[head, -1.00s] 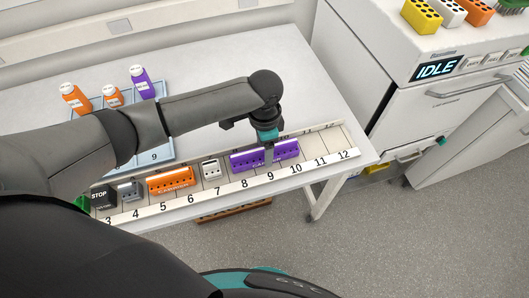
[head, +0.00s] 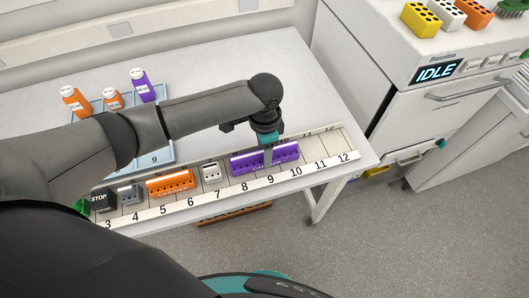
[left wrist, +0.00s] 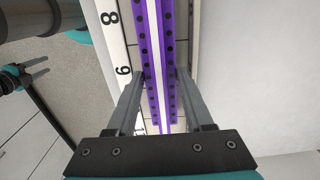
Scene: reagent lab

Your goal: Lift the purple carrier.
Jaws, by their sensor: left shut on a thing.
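The purple carrier (head: 246,165) sits in the numbered rack near slots 8 to 10, along the table's front edge. It looks level, and I cannot see a gap beneath it. My left gripper (head: 267,154) reaches down from above and is shut on its middle. In the left wrist view the carrier (left wrist: 146,40) runs lengthwise between the two fingers of the left gripper (left wrist: 164,77), with a pale strip along its centre. The fingers hide part of its middle.
An orange carrier (head: 171,184) and a small white block (head: 211,171) stand left of the purple carrier in the rack (head: 320,168). Slots 11 and 12 are empty. Orange and purple bottles (head: 143,86) stand in a blue tray behind my arm. A cabinet (head: 400,110) stands at right.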

